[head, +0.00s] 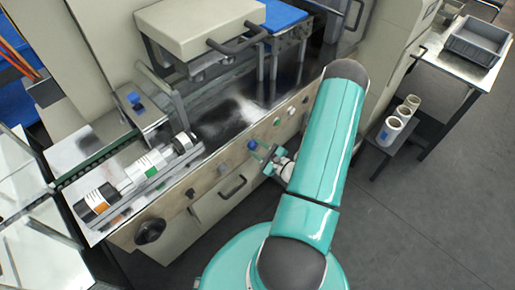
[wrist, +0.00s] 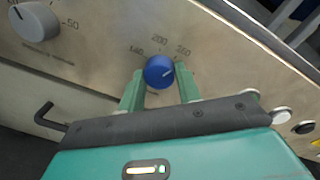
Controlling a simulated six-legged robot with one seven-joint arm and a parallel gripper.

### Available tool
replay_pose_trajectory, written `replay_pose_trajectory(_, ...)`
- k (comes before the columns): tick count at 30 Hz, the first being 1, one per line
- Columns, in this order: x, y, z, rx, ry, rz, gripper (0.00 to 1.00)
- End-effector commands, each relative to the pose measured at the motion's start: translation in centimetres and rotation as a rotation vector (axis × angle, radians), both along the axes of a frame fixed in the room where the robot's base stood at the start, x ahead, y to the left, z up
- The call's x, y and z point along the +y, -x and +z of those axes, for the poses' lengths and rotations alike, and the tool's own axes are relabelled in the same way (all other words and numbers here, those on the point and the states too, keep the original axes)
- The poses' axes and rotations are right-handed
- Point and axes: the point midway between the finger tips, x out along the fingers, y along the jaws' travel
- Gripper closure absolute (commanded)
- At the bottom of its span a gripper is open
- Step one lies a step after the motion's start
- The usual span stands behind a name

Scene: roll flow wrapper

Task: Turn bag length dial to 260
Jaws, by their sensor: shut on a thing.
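The bag length dial is a round blue knob (wrist: 159,72) on the machine's front panel, in the upper middle of the wrist view. A white line on it points up and to the right. Printed numbers stand around it, with 200 above and what looks like 260 at upper right. My gripper (wrist: 160,80) is shut on the knob, with one green finger on each side. In the head view the blue knob (head: 253,145) shows just beyond my gripper (head: 268,160), partly covered by it.
A grey dial (wrist: 35,22) with a 50 mark sits left of the knob. A black hooked handle (wrist: 48,117) sticks out below it. White and black buttons (wrist: 282,115) lie to the right. In the head view, a black handwheel (head: 150,231) is at lower left.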

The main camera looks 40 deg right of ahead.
Motion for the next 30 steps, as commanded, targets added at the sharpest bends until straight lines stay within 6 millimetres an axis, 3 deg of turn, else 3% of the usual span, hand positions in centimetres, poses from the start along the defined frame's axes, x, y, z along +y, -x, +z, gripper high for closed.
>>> replay_pose_trajectory(13, 0.0, 0.2, -0.1, 0.002, 0.012, -0.002, 0.89)
replay_pose_trajectory(14, 0.0, 0.2, -0.1, 0.002, 0.012, -0.002, 0.65)
replay_pose_trajectory(17, 0.0, 0.1, -0.1, 0.002, 0.012, -0.002, 0.45)
replay_pose_trajectory(26, 0.0, 0.2, 0.0, 0.001, 0.012, -0.001, 0.45)
replay_pose_trajectory(30, -0.1, 1.2, 0.0, 0.002, 0.012, -0.002, 0.45)
